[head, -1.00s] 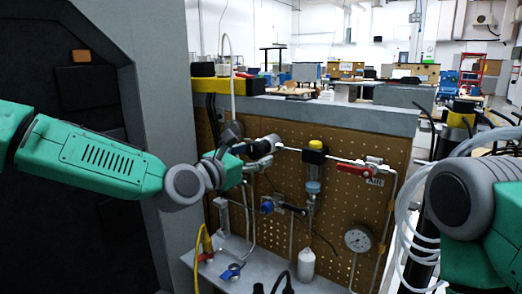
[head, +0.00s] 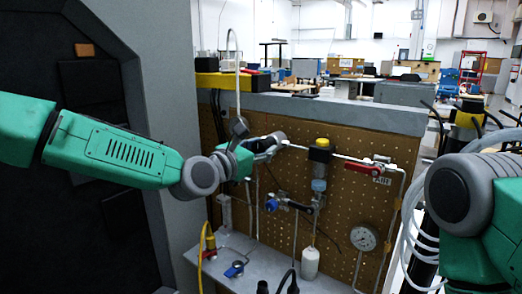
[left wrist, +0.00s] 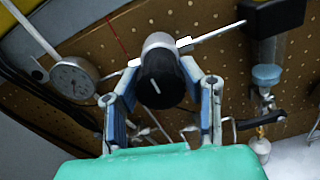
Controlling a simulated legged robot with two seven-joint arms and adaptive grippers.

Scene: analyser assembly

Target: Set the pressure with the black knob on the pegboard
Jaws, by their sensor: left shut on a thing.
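The black knob (left wrist: 160,80) with a white line on its face sits on a grey regulator body on the brown pegboard (head: 345,215). In the left wrist view it lies between the two fingers of my left gripper (left wrist: 163,100), which is shut on it. In the head view my left gripper (head: 264,148) reaches the regulator (head: 277,138) from the left, and its fingers hide most of the knob. A round gauge (left wrist: 73,78) is left of the knob; its reading is too small to tell. My right arm shows at the right, its gripper out of view.
A red-handled valve (head: 363,167) and a yellow-topped filter unit (head: 320,150) are right of the regulator. A blue valve (head: 272,204) and a second gauge (head: 363,238) are lower.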

